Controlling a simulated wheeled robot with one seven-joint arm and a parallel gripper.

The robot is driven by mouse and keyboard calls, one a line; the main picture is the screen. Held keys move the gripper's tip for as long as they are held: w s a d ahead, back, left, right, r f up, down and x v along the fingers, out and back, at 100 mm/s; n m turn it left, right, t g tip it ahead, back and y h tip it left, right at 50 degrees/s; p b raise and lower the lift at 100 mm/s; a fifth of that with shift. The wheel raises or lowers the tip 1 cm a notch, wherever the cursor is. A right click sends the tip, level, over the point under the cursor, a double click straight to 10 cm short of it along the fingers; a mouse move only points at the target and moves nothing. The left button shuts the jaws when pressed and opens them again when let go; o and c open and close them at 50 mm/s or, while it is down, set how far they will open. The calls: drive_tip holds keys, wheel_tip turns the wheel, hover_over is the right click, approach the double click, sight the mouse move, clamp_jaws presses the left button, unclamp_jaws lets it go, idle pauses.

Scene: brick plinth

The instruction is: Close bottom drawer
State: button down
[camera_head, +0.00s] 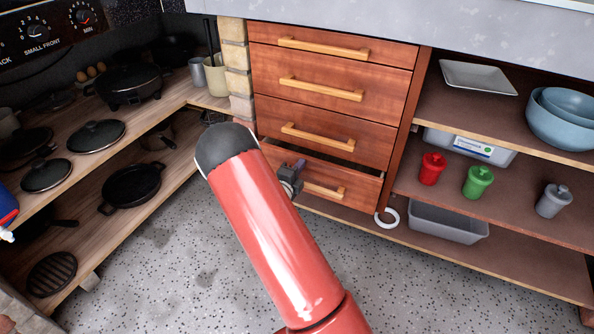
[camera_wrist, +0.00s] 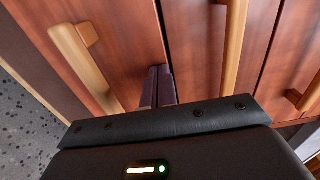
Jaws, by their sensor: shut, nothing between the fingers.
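The bottom drawer (camera_head: 350,190) is the lowest of several wooden drawers in the head view. It stands a little open, with a dark gap along its top edge. Its light wooden handle (camera_head: 325,191) shows partly beside my gripper. My gripper (camera_head: 298,167) is at the left part of the bottom drawer's front, near its top edge. In the wrist view the shut, empty fingers (camera_wrist: 158,85) point at the red-brown wood between two handles. The bottom drawer's handle (camera_wrist: 85,65) is on the left there. I cannot tell whether the fingertips touch the wood.
The drawers above (camera_head: 325,90) look closed. Open shelves on the right hold blue bowls (camera_head: 562,118), coloured shakers and a grey bin (camera_head: 448,221). Shelves on the left hold pans (camera_head: 131,188). A white ring (camera_head: 387,218) is near the drawer's lower right. The speckled floor (camera_head: 180,260) is clear.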

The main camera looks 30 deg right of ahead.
sight(306, 157)
drive_tip(key=p+x, duration=0.1)
drive_tip(key=x, duration=0.3)
drive_tip(key=shift+w+d+r, duration=0.1)
drive_tip(key=shift+w+d, duration=0.2)
drive_tip(key=shift+w+d+r, duration=0.1)
drive_tip(key=shift+w, duration=0.05)
drive_tip(key=shift+p, duration=0.3)
